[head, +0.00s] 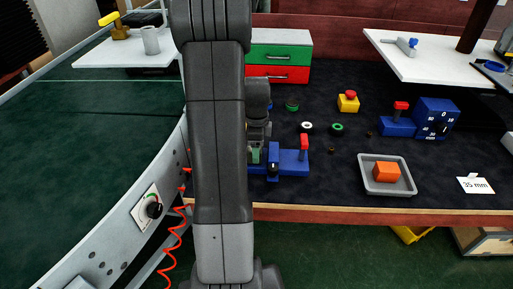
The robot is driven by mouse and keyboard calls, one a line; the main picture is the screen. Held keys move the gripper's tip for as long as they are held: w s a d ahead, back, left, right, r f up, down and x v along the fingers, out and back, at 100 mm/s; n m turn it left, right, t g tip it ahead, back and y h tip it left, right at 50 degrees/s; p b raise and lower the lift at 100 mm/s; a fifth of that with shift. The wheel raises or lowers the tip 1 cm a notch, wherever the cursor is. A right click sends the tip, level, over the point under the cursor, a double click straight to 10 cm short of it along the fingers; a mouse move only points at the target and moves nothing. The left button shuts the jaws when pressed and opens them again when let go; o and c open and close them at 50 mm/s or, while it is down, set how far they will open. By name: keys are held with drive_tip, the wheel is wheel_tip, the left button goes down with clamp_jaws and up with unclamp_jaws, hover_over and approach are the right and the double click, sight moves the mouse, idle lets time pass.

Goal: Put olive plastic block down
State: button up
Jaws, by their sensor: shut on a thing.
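My gripper (258,140) is at the middle of the head view, over the dark bench top and mostly behind my own upright arm link. It is shut on the olive plastic block (256,152), of which only a small greenish part shows between the fingers. The block is close to the left end of a blue fixture with a red handle (291,160). I cannot tell whether the block touches the bench or the fixture.
A grey tray (368,187) with an orange block (387,171) stands on the right. Rings, a yellow-and-red button box (348,101) and a second blue fixture (398,123) lie farther back. Green and red drawers (278,58) stand behind. The green conveyor (90,130) curves along the left.

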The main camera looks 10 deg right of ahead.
drive_tip(key=o, duration=1.1)
drive_tip(key=shift+o, duration=0.2)
wheel_tip(320, 180, up, 12)
drive_tip(key=p, duration=0.1)
drive_tip(key=shift+r, duration=0.1)
